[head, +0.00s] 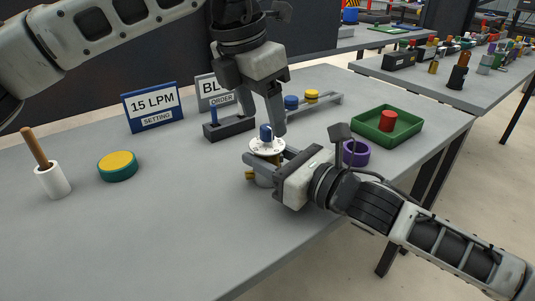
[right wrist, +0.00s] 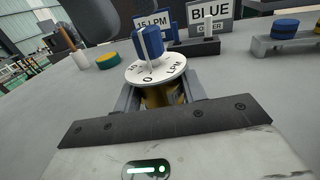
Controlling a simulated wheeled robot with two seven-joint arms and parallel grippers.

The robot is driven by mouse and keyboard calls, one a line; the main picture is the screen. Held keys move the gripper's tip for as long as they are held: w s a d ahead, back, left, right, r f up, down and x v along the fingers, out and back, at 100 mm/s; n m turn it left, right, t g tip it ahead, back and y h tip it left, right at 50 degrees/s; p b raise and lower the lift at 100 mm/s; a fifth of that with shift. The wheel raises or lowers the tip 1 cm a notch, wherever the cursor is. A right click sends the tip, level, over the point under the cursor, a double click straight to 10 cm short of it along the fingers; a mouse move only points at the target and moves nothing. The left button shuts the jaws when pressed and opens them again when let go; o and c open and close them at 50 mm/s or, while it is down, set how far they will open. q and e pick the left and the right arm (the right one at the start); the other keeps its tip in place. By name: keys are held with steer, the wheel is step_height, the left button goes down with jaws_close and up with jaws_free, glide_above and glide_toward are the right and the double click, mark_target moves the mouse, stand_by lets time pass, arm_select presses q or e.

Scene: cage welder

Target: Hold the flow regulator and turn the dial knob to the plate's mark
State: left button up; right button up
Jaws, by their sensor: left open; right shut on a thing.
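The flow regulator has a brass body (right wrist: 160,96), a white round dial (head: 267,147) with printed numbers and "LPM", and a blue knob (head: 266,132) on top with a white pointer line, clear in the right wrist view (right wrist: 148,44). My right gripper (head: 263,163) is shut on the brass body below the dial; the regulator stands upright. My left gripper (head: 262,118) is open and points down just above the knob, with one finger to its right; I cannot tell whether it touches. The blue plate (head: 152,106) reads "15 LPM SETTING".
A "BLUE ORDER" plate (right wrist: 208,20), partly hidden in the head view, stands behind a dark block (head: 229,128). A grey rack (head: 318,107) holds blue and yellow knobs. A green tray (head: 387,127), purple ring (head: 356,153), yellow-topped disc (head: 117,166) and white cup (head: 52,181) stand around. The front-left tabletop is clear.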

mark_target(266, 127)
arm_select(q)
steer(key=shift+x, duration=2.45)
steer(key=shift+r, duration=0.1)
steer(key=c, duration=0.4)
